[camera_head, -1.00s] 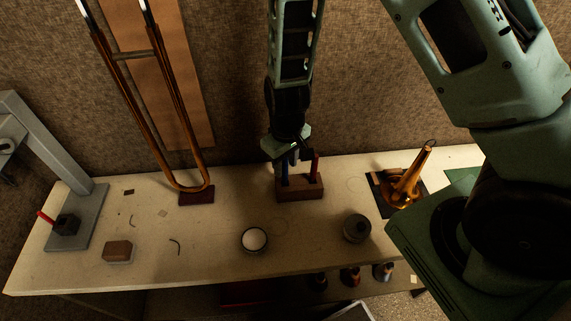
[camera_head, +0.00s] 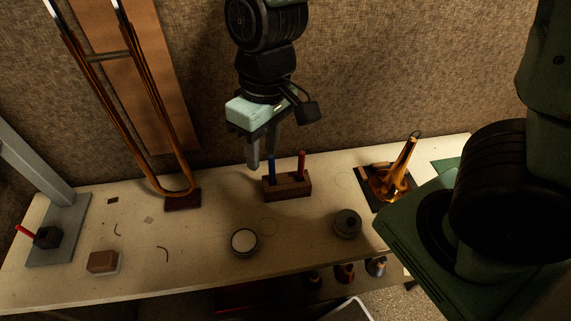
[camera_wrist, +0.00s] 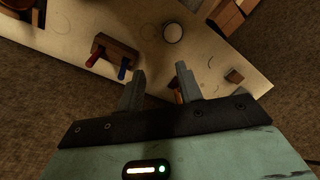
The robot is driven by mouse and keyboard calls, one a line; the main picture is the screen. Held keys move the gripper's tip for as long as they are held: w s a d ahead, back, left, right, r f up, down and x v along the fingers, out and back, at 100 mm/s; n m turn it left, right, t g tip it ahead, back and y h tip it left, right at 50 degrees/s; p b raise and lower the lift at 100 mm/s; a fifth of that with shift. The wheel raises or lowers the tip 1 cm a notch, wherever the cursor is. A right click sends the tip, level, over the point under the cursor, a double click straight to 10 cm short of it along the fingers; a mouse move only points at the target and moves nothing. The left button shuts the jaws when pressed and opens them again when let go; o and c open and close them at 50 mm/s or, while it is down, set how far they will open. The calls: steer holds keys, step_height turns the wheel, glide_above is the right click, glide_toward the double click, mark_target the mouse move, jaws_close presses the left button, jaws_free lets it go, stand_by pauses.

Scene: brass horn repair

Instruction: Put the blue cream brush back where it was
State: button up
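The blue cream brush (camera_head: 271,167) stands upright in the wooden block holder (camera_head: 288,190), in its left hole. A red-handled brush (camera_head: 301,162) stands in the right hole of the same block. My gripper (camera_head: 262,160) is above and behind the block, close to the blue brush in the head view, with its fingers pointing down. In the wrist view, my gripper (camera_wrist: 160,85) is open, with a clear gap and nothing between the fingers. There the blue brush (camera_wrist: 123,68) shows in the block (camera_wrist: 117,48), apart from the fingers.
A brass horn part (camera_head: 393,178) stands on a dark mat to the right. Two round tins, one white-topped (camera_head: 244,242) and one grey (camera_head: 347,223), sit in front. A tall brass slide (camera_head: 150,120) stands left. A brown block (camera_head: 103,261) lies front left.

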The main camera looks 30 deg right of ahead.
steer(key=s+r+n, duration=0.2)
steer(key=s+r, duration=0.1)
steer(key=s, duration=0.7)
steer(key=shift+s+a+r+h, duration=0.2)
steer(key=shift+a+r+h, duration=0.1)
steer(key=shift+r+h, duration=0.1)
step_height(320, 180, down, 10)
steer(key=b, duration=1)
steer(key=shift+f, duration=0.2)
